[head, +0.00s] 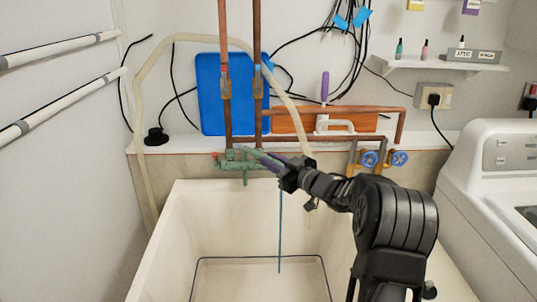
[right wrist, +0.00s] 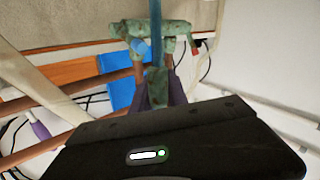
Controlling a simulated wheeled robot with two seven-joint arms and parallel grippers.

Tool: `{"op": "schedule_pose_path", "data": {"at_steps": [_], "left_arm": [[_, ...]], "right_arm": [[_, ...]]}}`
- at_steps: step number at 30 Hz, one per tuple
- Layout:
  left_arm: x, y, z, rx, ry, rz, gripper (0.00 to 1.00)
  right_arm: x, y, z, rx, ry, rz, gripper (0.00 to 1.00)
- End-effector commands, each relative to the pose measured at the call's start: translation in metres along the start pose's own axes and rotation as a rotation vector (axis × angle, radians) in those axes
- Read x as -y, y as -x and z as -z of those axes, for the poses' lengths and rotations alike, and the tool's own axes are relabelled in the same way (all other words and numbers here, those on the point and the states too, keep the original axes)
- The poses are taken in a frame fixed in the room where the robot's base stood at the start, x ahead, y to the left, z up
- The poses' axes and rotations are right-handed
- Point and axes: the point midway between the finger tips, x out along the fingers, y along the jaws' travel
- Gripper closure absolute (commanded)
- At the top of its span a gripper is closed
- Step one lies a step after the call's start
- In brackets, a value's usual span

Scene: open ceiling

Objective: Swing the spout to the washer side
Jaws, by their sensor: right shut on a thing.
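The green, corroded tap (head: 236,163) is on the wall pipes above the back of the sink. Its spout (head: 257,154) points right and toward me over the sink, on the washer's side of the tap body. My right gripper (head: 272,162) reaches in from the right, its purple fingers shut on the spout. In the right wrist view the spout (right wrist: 157,85) sits between the two fingers, with the tap body (right wrist: 150,30) beyond. The gripper hides the spout's outer end in the head view. The white washer (head: 490,165) stands at the right. My left gripper is not in view.
Copper pipes (head: 257,60) and a pale hose (head: 150,75) run up the back wall. Blue-handled valves (head: 370,158) are close to my right arm.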

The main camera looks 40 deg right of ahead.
Motion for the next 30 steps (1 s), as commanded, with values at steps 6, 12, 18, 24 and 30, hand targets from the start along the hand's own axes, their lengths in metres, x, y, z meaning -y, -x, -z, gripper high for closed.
{"op": "schedule_pose_path", "data": {"at_steps": [6,12,18,24,30], "left_arm": [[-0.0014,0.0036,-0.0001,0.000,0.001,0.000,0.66],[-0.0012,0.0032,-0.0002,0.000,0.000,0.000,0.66],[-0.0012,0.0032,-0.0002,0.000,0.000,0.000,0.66],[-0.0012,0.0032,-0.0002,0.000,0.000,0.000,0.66],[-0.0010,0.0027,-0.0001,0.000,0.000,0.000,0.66]], "right_arm": [[-0.0017,-0.0004,0.0008,-0.007,0.003,0.017,1.00],[-0.0014,-0.0006,0.0010,-0.008,0.004,0.017,1.00],[-0.0015,-0.0006,0.0010,-0.008,0.003,0.016,0.69],[-0.0017,-0.0005,0.0005,-0.007,0.002,0.015,0.61],[-0.0020,0.0016,0.0003,-0.006,0.002,0.015,0.61]]}}
